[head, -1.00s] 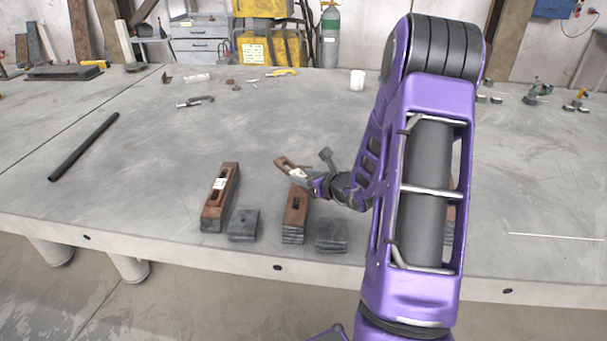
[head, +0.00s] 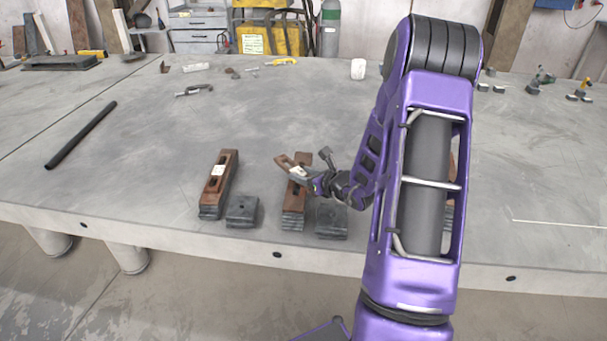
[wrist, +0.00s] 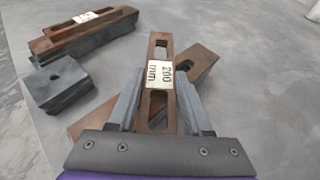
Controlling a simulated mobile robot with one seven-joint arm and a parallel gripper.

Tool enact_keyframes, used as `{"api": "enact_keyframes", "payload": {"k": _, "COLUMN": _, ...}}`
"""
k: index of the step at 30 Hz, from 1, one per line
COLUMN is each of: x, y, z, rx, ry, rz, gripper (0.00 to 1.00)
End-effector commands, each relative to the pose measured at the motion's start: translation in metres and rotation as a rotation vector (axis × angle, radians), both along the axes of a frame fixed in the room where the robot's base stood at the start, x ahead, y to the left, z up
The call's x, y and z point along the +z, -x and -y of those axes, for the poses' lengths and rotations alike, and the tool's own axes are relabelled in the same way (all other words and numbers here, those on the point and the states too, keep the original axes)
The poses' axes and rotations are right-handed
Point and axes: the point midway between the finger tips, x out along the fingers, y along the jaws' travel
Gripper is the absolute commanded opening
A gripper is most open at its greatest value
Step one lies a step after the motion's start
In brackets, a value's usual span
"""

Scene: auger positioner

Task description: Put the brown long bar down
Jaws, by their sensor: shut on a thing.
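My gripper (wrist: 162,100) is shut on a brown long bar (wrist: 157,122) with slots and a white "200 mm" label. The bar also shows in the head view (head: 283,161). It is held over the middle stack, whose top is a brown slotted bar (wrist: 202,64); the stack also shows in the head view (head: 293,217). The held bar lies at an angle to that stack. I cannot tell whether they touch. My fingers and the held bar hide part of the stack.
Left is another stack with a labelled brown bar (head: 219,190) on top. Grey block stacks (head: 242,211) and (head: 332,221) stand beside the two bar stacks. A dark round rod (head: 80,135) lies far left. The grey table (head: 150,150) is clear between rod and stacks.

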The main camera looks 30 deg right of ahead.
Motion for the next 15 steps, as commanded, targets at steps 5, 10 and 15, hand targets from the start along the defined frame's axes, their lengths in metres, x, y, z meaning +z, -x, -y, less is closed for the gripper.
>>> {"api": "enact_keyframes", "payload": {"k": 5, "x": -0.0021, "y": -0.001, "z": 0.0, "rx": 0.001, "ry": 0.001, "rz": 0.005, "gripper": 0.0}}
{"api": "enact_keyframes", "payload": {"k": 10, "x": -0.0052, "y": -0.001, "z": 0.0, "rx": 0.001, "ry": 0.001, "rz": 0.005, "gripper": 0.0}}
{"api": "enact_keyframes", "payload": {"k": 15, "x": -0.0082, "y": -0.001, "z": 0.0, "rx": 0.001, "ry": 0.001, "rz": 0.005, "gripper": 0.0}}
